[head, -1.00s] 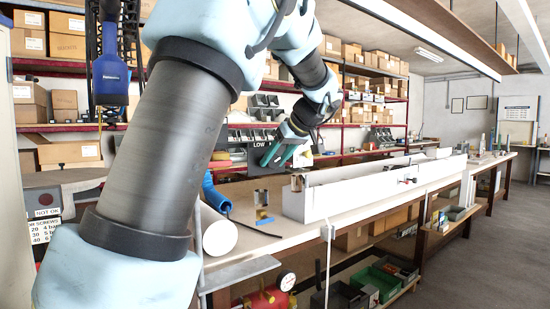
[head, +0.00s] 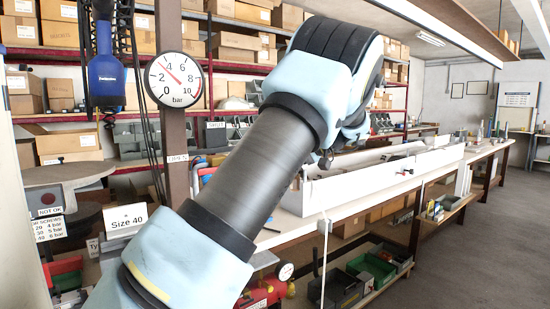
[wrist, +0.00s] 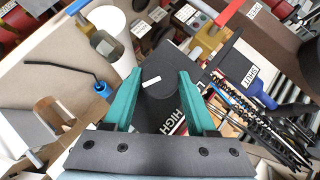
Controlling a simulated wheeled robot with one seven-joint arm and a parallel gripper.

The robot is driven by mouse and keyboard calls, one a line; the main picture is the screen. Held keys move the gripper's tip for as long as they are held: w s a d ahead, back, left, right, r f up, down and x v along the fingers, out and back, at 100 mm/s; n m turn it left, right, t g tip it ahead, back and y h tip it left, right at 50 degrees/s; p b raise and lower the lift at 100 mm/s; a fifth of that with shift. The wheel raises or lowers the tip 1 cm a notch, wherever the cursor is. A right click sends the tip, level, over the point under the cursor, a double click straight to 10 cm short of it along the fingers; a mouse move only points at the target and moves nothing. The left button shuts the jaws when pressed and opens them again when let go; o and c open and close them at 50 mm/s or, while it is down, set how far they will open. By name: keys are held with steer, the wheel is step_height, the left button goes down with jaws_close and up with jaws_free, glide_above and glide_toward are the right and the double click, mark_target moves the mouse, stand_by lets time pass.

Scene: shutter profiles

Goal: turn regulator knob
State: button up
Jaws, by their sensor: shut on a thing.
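In the wrist view, the teal fingers of my gripper (wrist: 159,74) stand on either side of a dark grey rounded knob (wrist: 160,92) with a white mark, and are shut on it. A "HIGH" label (wrist: 184,118) is partly visible beside the right finger. In the head view my arm hides the gripper and knob. A round pressure gauge (head: 174,81), marked 0 to 10 bar, hangs on the brown post; its red needle points a little below 4. A "Size 40" card (head: 127,222) stands below left. The screw chart (head: 48,226) lists pressures, its 40 row reading 6 bar.
A long white profile (head: 375,180) lies along the bench at right. Coiled black hoses (wrist: 275,128) run at lower right.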

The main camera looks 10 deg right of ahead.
steer(key=shift+m+y, duration=0.3)
steer(key=shift+y, duration=0.1)
stand_by(0.4)
steer(key=o, duration=1.4)
steer(key=shift+c, duration=0.2)
steer(key=b+v, duration=0.2)
steer(key=v, duration=0.9)
steer(key=shift+f, duration=0.2)
